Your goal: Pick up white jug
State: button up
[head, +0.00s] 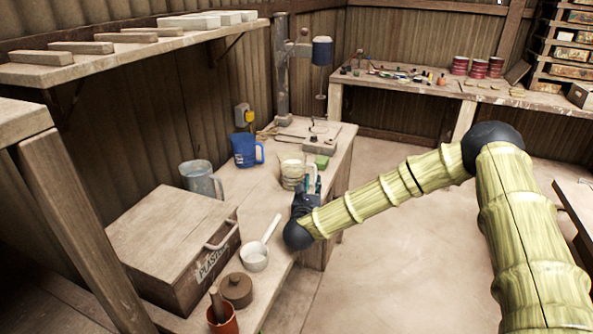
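The white jug (291,172) stands upright on the wooden bench, a cream-white cup shape with some darker marks. My gripper (313,184) is at the jug's right side, with its dark and teal fingers pointing away from the camera. The fingers overlap the jug's right edge in the picture and hide that part, where a handle could be. I cannot tell whether they touch the jug or are shut on it.
A blue jug (245,150) and a grey-blue jug (201,179) stand behind and left of it. A green block (322,161) lies beyond. A drill press (283,75) stands behind.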

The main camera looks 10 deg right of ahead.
aim_at(315, 174)
jog(key=shift+w+d+f, duration=0.1)
jog(key=shift+w+f, duration=0.15)
jog(key=shift+w, duration=0.3)
jog(key=shift+w+d+f, duration=0.1)
jog(key=shift+w+f, duration=0.15)
jog(key=shift+w, duration=0.3)
jog(key=shift+w+d+f, duration=0.1)
jog(key=shift+w+d, duration=0.05)
jog(key=shift+w, duration=0.1)
jog(key=shift+w+d+r+p, duration=0.2)
jog(key=shift+p, duration=0.25)
jog(key=shift+p+x, duration=0.85)
jog(key=shift+x, duration=1.15)
jog(key=shift+f, duration=0.15)
grip_shut()
